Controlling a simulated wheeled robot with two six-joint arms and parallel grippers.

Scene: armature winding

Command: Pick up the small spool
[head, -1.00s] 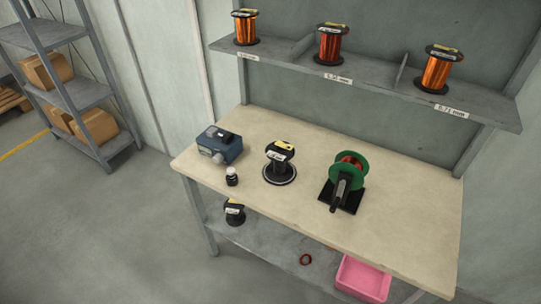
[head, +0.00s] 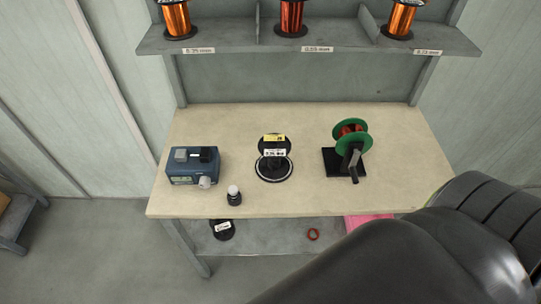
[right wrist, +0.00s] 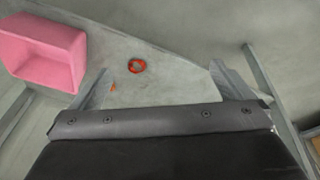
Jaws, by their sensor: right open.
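A black spool (head: 273,150) with yellow and white labels stands upright on a round, pale-rimmed base in the middle of the tabletop. Another black spool (head: 222,229) with a white label sits on the lower shelf at the left, partly hidden by the table edge. I cannot tell which one is meant as the small spool. My right gripper (right wrist: 157,84) is open and empty in the right wrist view, its fingers wide apart, with the lower shelf beyond it. Neither black spool shows in that view. My left gripper is not in view.
On the table (head: 205,125) are a blue device (head: 193,168), a small bottle (head: 234,197) and a green-flanged winder (head: 353,140). The lower shelf holds a red ring (right wrist: 137,65) and a pink bin (right wrist: 45,50). Copper spools (head: 292,15) stand above. My right arm covers the lower right.

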